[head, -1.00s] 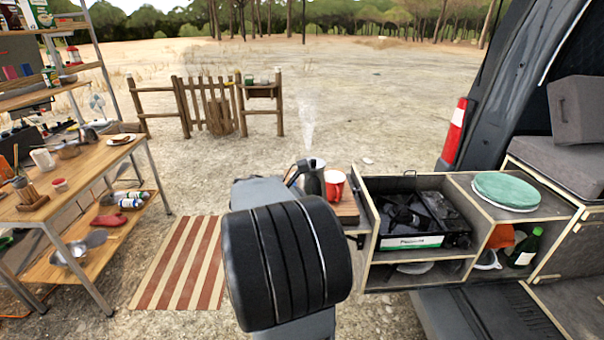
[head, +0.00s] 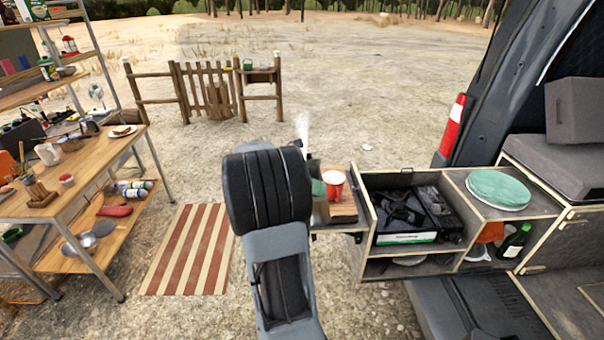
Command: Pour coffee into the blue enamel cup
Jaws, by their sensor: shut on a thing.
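My gripper is hidden behind my own dark arm link, so I cannot see its jaws or what they hold. The dark coffee pot does not show; steam (head: 302,128) rises from just behind the arm link. A red cup (head: 334,184) stands upright on a wooden board (head: 344,208) on the pull-out shelf by the stove. A small green thing (head: 318,188) is just left of the red cup, partly hidden; I cannot tell what it is. I cannot make out a blue enamel cup.
A drawer with a black camping stove (head: 405,210) is right of the board. A round teal-topped item (head: 497,188) sits farther right. A wooden work table (head: 95,165) stands at left, with a striped mat (head: 188,248) on open ground between.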

